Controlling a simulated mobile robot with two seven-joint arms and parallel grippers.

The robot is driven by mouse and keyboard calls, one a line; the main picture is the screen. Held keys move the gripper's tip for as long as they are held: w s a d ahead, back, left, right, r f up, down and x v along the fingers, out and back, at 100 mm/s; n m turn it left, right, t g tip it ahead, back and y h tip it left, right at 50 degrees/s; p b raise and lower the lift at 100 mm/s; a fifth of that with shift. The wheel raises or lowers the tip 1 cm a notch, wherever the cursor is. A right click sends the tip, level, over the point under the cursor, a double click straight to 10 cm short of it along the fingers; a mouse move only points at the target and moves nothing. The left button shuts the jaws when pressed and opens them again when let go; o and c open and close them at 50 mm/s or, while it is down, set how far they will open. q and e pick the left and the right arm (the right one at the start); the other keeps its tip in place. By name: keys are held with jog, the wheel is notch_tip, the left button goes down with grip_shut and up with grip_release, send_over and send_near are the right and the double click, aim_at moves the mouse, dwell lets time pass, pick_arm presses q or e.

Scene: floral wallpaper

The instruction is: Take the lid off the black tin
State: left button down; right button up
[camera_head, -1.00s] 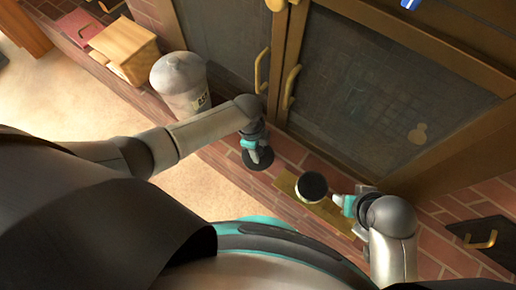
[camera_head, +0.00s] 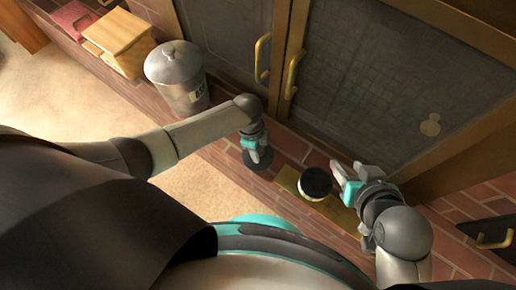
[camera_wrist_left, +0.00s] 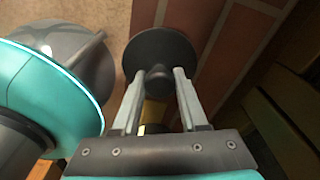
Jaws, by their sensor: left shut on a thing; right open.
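The black lid (camera_head: 258,161) is a round dark disc with a knob, held over the brick ledge left of the tin. My left gripper (camera_head: 254,140) is shut on its knob. In the left wrist view the fingers grip the knob and the lid (camera_wrist_left: 160,45) spreads beyond them. The black tin (camera_head: 315,184) stands upright on a yellowish board, apart from the lid, showing a dark round top and a pale lower band. My right gripper (camera_head: 343,182) is open just right of the tin, with a small gap between them. The tin's inside is too dark to make out.
A grey lidded canister (camera_head: 180,80) stands on the ledge left of my left arm. A wooden box (camera_head: 118,42) is further left. The yellowish board (camera_head: 289,181) lies under the tin. Framed dark doors with brass handles (camera_head: 262,58) rise close behind. A dark panel with a handle (camera_head: 490,236) is at right.

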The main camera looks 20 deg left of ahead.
pick_arm(q)
jog(key=shift+f+b, duration=0.6)
jog(key=shift+f, duration=0.25)
dwell(0.4)
grip_release()
dwell(0.4)
jog(key=shift+r, duration=0.15)
notch_tip(320, 180, up, 15)
jog(key=a+p, duration=0.2)
jog(key=p, duration=0.8)
jog(key=shift+d, duration=0.1)
